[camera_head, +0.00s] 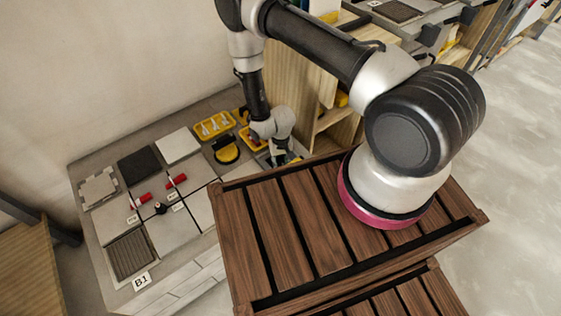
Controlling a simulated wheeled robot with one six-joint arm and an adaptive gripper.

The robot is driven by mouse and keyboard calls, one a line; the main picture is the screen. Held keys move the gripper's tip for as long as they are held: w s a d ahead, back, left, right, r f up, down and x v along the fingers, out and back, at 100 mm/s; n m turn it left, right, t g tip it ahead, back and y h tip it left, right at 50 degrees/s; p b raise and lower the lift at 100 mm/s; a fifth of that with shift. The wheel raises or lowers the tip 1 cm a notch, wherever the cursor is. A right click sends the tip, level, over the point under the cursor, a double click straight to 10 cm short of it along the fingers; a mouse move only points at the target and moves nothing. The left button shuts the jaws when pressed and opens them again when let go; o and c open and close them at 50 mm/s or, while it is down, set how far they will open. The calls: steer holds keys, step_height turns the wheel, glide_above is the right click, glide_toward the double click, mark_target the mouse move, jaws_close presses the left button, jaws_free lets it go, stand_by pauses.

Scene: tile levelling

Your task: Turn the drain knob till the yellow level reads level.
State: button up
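A small black knob (160,208) stands on the tiles of the grey workbench (92,166) at the left; I take it for the drain knob. A round black-and-yellow item (226,152) lies farther back on the bench; I cannot tell whether it is the yellow level, and no reading is legible. My gripper (285,159) is over the bench's right side, right of the round item and well away from the knob. It is small and partly hidden behind the slatted wood, so its fingers do not show clearly.
Two red pieces (177,181) lie near the knob. A yellow tray (214,125) holds small white parts. A dark grate (131,255) is by the B1 label (141,281). Dark and light tiles lie at the back. Shelving (300,75) stands close behind my arm.

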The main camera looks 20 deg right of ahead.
mark_target(281, 162)
steer(key=shift+o, duration=0.3)
step_height(281, 162, up, 12)
stand_by(0.4)
stand_by(0.4)
steer(key=s+g, duration=0.1)
steer(key=s, duration=0.1)
steer(key=s+d+n, duration=0.1)
steer(key=s, duration=0.1)
steer(key=s+d+g+h, duration=0.1)
steer(key=s, duration=0.1)
steer(key=shift+s+d+r+n+g, duration=0.2)
steer(key=shift+d+r+n+g, duration=0.1)
steer(key=shift+r, duration=0.1)
steer(key=s+d+r+n, duration=0.1)
steer(key=s+d+r, duration=0.15)
steer(key=r, duration=1.25)
steer(key=s+d+r+n, duration=0.1)
steer(key=d+r, duration=0.2)
steer(key=r, duration=1.3)
steer(key=s+d+r+m+t, duration=0.1)
steer(key=s+d+r+t, duration=0.2)
steer(key=r, duration=0.8)
steer(key=s+d+r+m+t+y, duration=0.1)
steer(key=s+d+r+t, duration=0.2)
steer(key=s+r, duration=0.3)
step_height(281, 162, up, 5)
steer(key=shift+d+f+m+t, duration=0.1)
steer(key=shift+d+m+t, duration=0.25)
steer(key=shift+t, duration=0.15)
